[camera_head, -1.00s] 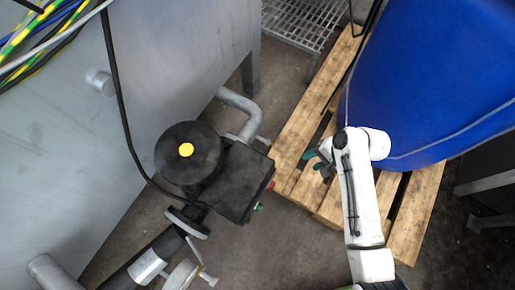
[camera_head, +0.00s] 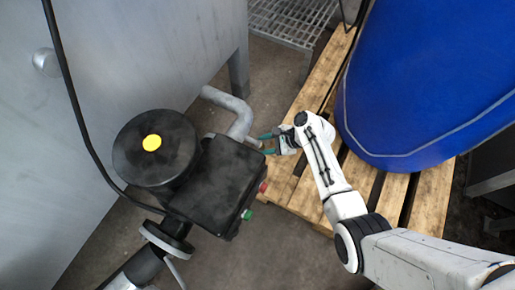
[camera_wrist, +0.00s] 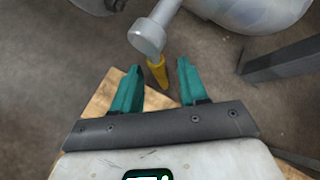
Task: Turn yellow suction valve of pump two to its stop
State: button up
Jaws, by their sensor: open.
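A small yellow valve handle (camera_wrist: 157,72) shows in the wrist view, hanging below a grey round fitting (camera_wrist: 147,37) on a pipe. My gripper (camera_wrist: 160,67) is open. Its two green fingers stand left and right of the yellow handle in the picture; I cannot tell how deep the handle lies between them. No contact is visible. In the head view my gripper (camera_head: 266,143) is beside the pump's black box, near the bent grey pipe (camera_head: 238,116). The yellow handle is not visible there. The pump (camera_head: 160,165) has a black round top with a yellow dot.
A black box (camera_head: 220,185) with red and green buttons sits on the pump. A grey metal tank (camera_head: 130,60) stands left. A blue drum (camera_head: 430,80) stands on a wooden pallet (camera_head: 432,195) at right. A dark leg (camera_wrist: 285,68) is right of my gripper.

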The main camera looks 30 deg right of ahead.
jog(key=shift+b+x, duration=0.7)
jog(key=shift+x, duration=1.3)
grip_shut()
